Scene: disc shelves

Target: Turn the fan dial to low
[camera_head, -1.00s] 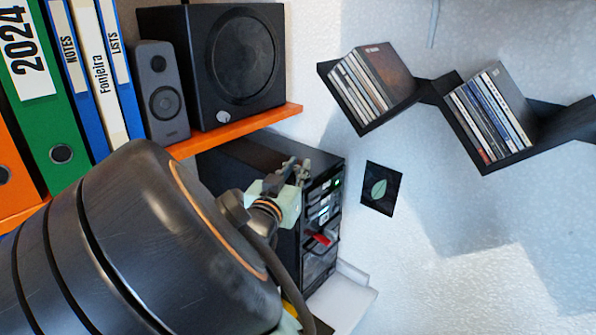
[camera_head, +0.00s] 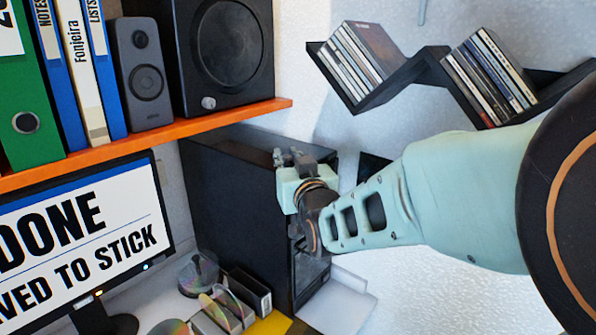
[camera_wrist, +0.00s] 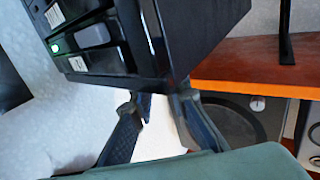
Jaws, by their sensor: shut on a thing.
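The black computer tower (camera_head: 235,185) stands under the orange shelf. Its front panel shows in the wrist view (camera_wrist: 88,38), with a lit green light and a grey button, picture upside down. I cannot make out a fan dial; in the head view my arm covers most of the front panel. My gripper (camera_head: 293,157) is at the tower's top front corner. In the wrist view my gripper's two dark fingers (camera_wrist: 164,101) meet the tower's corner with a small gap between them. What they hold is hidden.
The orange shelf (camera_head: 200,122) with a large speaker (camera_head: 225,50), small speaker (camera_head: 143,70) and binders is above the tower. A monitor (camera_head: 80,235), discs and cases (camera_head: 240,295) are to the left. A zigzag disc shelf (camera_head: 425,65) hangs on the right wall.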

